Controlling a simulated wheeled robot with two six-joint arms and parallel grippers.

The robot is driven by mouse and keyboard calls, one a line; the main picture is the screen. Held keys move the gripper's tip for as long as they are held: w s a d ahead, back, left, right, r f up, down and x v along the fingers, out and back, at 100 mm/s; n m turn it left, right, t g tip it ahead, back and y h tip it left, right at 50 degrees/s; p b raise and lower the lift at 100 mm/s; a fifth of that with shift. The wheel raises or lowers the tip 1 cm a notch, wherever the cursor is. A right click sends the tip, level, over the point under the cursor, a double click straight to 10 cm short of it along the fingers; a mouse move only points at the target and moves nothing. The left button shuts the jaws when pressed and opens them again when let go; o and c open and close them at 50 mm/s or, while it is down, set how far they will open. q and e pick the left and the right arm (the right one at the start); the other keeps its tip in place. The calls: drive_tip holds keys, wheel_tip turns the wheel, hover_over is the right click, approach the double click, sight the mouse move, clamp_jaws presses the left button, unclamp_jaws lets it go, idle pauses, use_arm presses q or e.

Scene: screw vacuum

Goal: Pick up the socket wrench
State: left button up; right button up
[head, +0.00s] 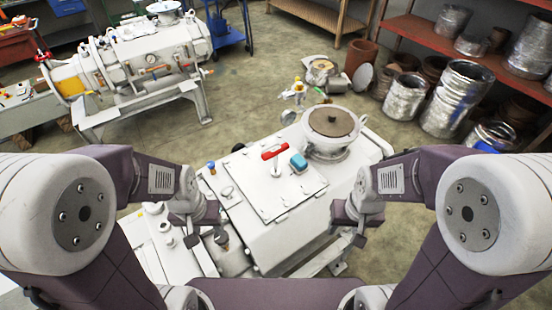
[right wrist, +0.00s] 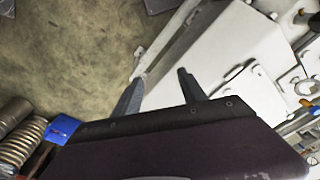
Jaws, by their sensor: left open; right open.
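I cannot make out the socket wrench for certain. A small red bar-shaped piece (head: 274,151) lies on the flat white top plate (head: 262,190) of the machine in front of me, beside a blue block (head: 298,162); I cannot tell whether either is the wrench. My left gripper (head: 206,238) is open and empty at the left side of the machine. My right gripper (head: 346,234) is open and empty at its right side, apart from the red piece. In the right wrist view its two fingers (right wrist: 161,77) stand apart with nothing between them.
A round flanged port with a brown cover (head: 333,122) rises at the machine's back right. Another white machine (head: 150,65) stands at the back left. Metal drums (head: 455,97) and a red shelf (head: 440,35) are at the right. Bare floor (head: 245,90) lies between.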

drive_tip(key=w+a+r+m+p, duration=0.2)
drive_tip(key=w+r+m, duration=0.55)
drive_tip(key=w, duration=0.25)
drive_tip(key=m+y+p, duration=0.1)
drive_tip(key=m+p, duration=0.2)
drive_tip(key=p, duration=0.6)
approach(275, 150)
drive_tip(key=shift+t, duration=0.3)
drive_tip(key=f, duration=0.4)
drive_tip(key=shift+w+a+f+p, duration=0.15)
drive_tip(key=shift+w+a+p, duration=0.1)
drive_tip(key=shift+p, duration=0.1)
drive_tip(key=shift+f, duration=0.1)
drive_tip(key=shift+a+f, duration=0.1)
drive_tip(key=shift+f, duration=0.15)
wheel_tip(275, 150, down, 4)
drive_tip(key=shift+w+a+p, duration=0.1)
drive_tip(key=shift+a+p, duration=0.05)
drive_tip(key=shift+p, duration=0.9)
use_arm(q)
wheel_tip(275, 150, up, 14)
drive_tip(key=shift+f, duration=0.2)
use_arm(e)
drive_tip(key=shift+w+f, duration=0.15)
drive_tip(key=shift+f, duration=0.15)
